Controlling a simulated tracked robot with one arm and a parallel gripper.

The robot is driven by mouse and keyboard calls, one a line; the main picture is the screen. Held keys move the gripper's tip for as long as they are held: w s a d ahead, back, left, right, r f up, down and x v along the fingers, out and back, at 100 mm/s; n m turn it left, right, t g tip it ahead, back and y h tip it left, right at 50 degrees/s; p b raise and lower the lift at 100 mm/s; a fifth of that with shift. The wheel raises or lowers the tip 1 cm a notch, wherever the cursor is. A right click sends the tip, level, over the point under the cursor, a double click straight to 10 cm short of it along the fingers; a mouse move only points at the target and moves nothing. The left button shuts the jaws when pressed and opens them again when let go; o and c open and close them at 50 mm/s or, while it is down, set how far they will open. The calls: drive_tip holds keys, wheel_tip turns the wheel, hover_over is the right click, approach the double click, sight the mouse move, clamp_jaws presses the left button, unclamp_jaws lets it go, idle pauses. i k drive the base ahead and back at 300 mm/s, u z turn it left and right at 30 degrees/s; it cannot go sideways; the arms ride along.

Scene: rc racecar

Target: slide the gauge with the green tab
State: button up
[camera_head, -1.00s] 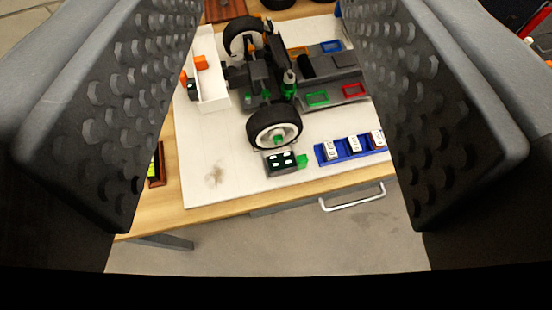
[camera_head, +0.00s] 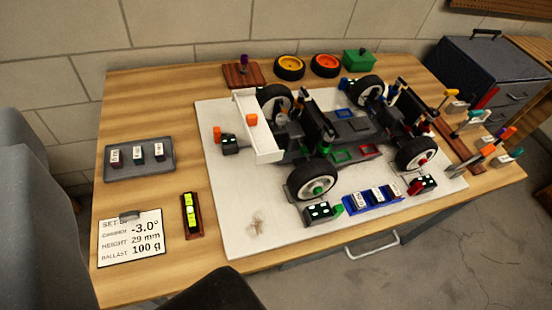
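The gauge (camera_head: 318,214) is a small black block with pale marks on its face. Its green tab (camera_head: 337,210) sticks out on the right. My gripper (camera_head: 130,292) shows only in part, as grey and dark shapes at the left and bottom edges. Its fingers are apart, with bare background between them, and well away from the gauge at lower left.
The blue tray (camera_head: 348,207) of white-topped weights stands close right of the gauge. A red-tabbed gauge (camera_head: 424,184) is farther right; an orange-tabbed one (camera_head: 230,144) is by the white wing (camera_head: 257,128). A drawer handle (camera_head: 372,244) juts below the table edge.

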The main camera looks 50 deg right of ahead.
sight(320, 213)
drive_tip(key=u, duration=0.15)
drive_tip(key=k, duration=1.2)
drive_tip(key=z, duration=0.85)
drive_tip(key=i, duration=1)
drive_tip(key=u, duration=0.55)
drive_tip(key=k, duration=0.15)
drive_tip(key=z, duration=0.2)
